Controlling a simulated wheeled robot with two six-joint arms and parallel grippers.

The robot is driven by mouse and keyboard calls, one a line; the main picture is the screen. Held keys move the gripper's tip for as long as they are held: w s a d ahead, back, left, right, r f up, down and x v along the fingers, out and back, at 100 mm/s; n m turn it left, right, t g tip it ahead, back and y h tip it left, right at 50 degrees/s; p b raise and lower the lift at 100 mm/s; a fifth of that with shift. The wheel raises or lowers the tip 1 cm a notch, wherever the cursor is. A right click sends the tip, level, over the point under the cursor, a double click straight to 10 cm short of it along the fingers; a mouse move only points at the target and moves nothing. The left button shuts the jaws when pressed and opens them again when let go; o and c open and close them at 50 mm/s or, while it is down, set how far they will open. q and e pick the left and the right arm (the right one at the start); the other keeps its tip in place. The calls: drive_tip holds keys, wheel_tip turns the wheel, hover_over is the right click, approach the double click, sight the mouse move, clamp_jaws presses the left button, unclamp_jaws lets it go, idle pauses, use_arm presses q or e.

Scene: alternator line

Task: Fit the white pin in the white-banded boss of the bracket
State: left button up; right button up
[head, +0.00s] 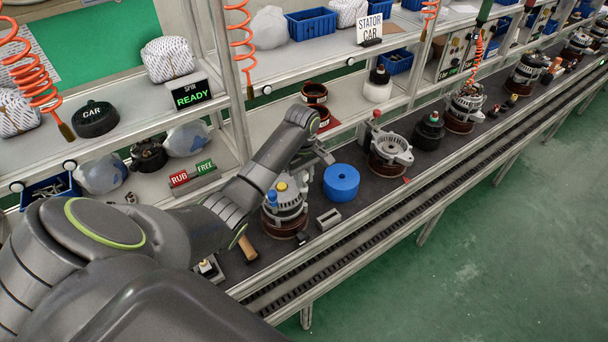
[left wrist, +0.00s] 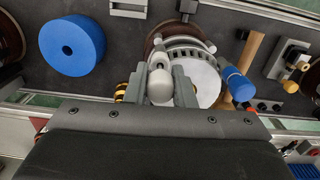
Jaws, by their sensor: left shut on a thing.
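My left gripper (head: 322,156) hangs over the line near the nearest alternator unit. In the left wrist view its two fingers (left wrist: 158,92) are shut on a pale, rounded piece (left wrist: 161,86), which looks like the white pin. Its lower end is hidden. Behind it is the silver unit with a slotted ring (left wrist: 183,50), standing on a brown base; it also shows in the head view (head: 290,208). I cannot tell whether the pin touches it. I cannot pick out the bracket's white-banded boss. My right gripper is not in view.
A blue ring (head: 341,182) stands on the dark line beside the unit; a grey block (head: 329,219) lies in front. A wooden handle (head: 248,248) and small fixture (head: 208,268) are nearer. Another silver casting (head: 391,148) stands farther along. Shelf posts and coiled orange hoses rise behind.

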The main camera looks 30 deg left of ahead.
use_arm(q)
drive_tip(key=shift+f, duration=1.1)
drive_tip(key=o, duration=1)
drive_tip(key=shift+o, duration=0.2)
